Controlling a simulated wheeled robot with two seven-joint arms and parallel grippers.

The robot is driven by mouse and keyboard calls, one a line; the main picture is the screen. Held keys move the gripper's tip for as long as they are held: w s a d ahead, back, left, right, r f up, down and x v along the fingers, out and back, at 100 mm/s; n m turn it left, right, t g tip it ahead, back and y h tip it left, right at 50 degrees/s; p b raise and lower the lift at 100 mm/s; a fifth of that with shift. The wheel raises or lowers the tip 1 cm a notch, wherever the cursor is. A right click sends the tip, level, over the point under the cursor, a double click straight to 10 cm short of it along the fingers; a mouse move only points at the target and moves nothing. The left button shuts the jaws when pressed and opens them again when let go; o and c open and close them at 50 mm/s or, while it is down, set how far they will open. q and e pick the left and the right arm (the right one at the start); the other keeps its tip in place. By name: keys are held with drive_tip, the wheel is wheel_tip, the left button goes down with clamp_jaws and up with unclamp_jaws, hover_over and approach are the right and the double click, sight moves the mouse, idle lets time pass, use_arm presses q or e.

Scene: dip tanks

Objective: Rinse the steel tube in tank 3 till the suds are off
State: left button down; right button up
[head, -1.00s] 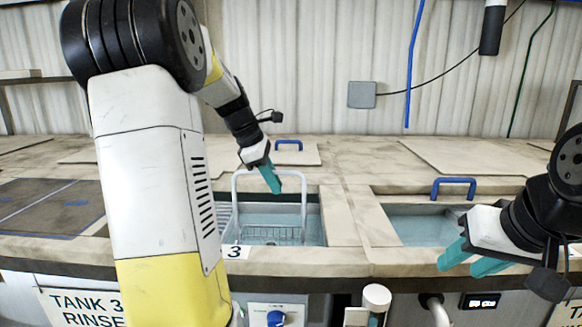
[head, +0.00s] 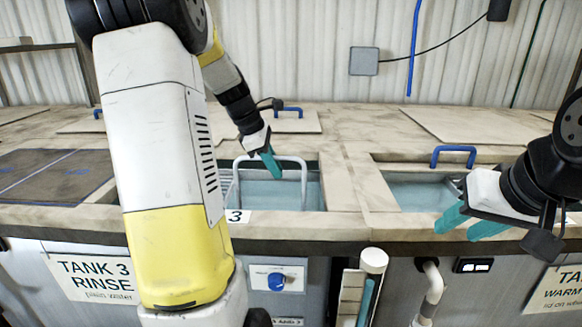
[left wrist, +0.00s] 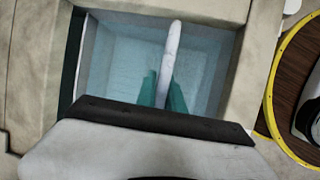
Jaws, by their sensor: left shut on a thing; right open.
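My left gripper (head: 271,164) is shut on the white loop handle (head: 304,172) of a basket, over tank 3 (head: 323,190). The steel tube cannot be seen in any view, nor can any suds. My right gripper (head: 462,223) is open and empty in front of the tank to the right.
A second water tank (head: 420,195) lies to the right, with a blue-handled lid (head: 453,156) behind it. A white-capped post (head: 373,261) stands before the counter.

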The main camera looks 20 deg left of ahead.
idle(1.7)
use_arm(q)
drive_tip(key=shift+a, duration=0.1)
idle(1.9)
drive_tip(key=shift+r, duration=0.1)
